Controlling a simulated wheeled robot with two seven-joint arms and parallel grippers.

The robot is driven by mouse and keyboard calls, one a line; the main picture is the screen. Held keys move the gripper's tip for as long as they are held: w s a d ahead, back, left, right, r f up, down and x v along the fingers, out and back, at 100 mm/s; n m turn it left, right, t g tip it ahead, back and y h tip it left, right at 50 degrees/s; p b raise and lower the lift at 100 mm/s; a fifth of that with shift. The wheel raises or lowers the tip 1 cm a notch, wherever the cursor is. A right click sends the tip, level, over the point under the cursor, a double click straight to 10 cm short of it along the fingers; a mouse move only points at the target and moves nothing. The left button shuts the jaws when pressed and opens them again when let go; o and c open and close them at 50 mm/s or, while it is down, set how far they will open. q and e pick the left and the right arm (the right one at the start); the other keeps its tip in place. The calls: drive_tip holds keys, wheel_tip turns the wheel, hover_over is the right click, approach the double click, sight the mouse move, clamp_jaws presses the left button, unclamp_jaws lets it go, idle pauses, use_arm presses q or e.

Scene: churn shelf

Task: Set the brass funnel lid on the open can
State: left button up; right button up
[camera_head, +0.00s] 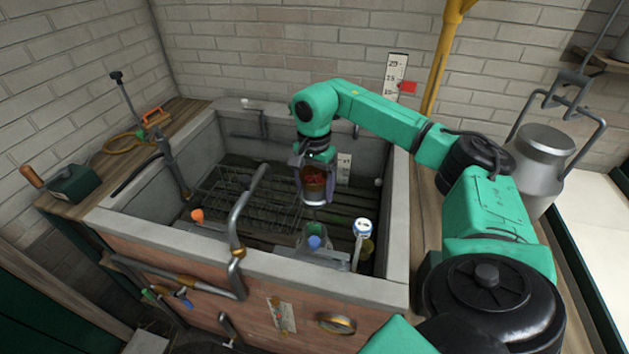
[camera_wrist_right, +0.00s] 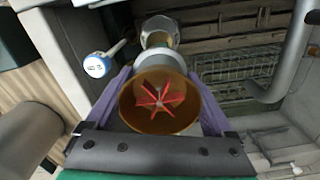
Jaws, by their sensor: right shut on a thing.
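My right gripper (camera_head: 316,180) is shut on the brass funnel lid (camera_head: 314,184), holding it in the air inside the stone trough. In the right wrist view the lid (camera_wrist_right: 135,112) sits between the purple fingers of the gripper (camera_wrist_right: 160,103). Its wide brass mouth faces the camera, with a red star shape inside. A grey metal band shows at the lid's far end. Beyond it in the wrist view is a round metal vessel (camera_wrist_right: 158,27), which may be the open can; the lid partly covers it, and they look apart. My left gripper is not in view.
The trough wall (camera_head: 250,262) surrounds the work area. A curved grey pipe (camera_head: 240,215) rises over its front wall. A wire rack (camera_head: 245,195) lies inside at left. A white-and-blue dial (camera_head: 362,229) stands at right. A large metal churn (camera_head: 541,160) stands outside, right.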

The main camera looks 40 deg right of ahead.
sight(314, 224)
drive_tip(key=shift+f+b, duration=1.1)
drive_tip(key=shift+f, duration=0.85)
drive_tip(key=shift+f+b, duration=2.05)
drive_tip(key=shift+f, duration=1.15)
drive_tip(key=shift+f+b, duration=1.3)
drive_tip(key=shift+f, duration=0.9)
drive_tip(key=o, duration=1.4)
drive_tip(key=shift+r, duration=0.15)
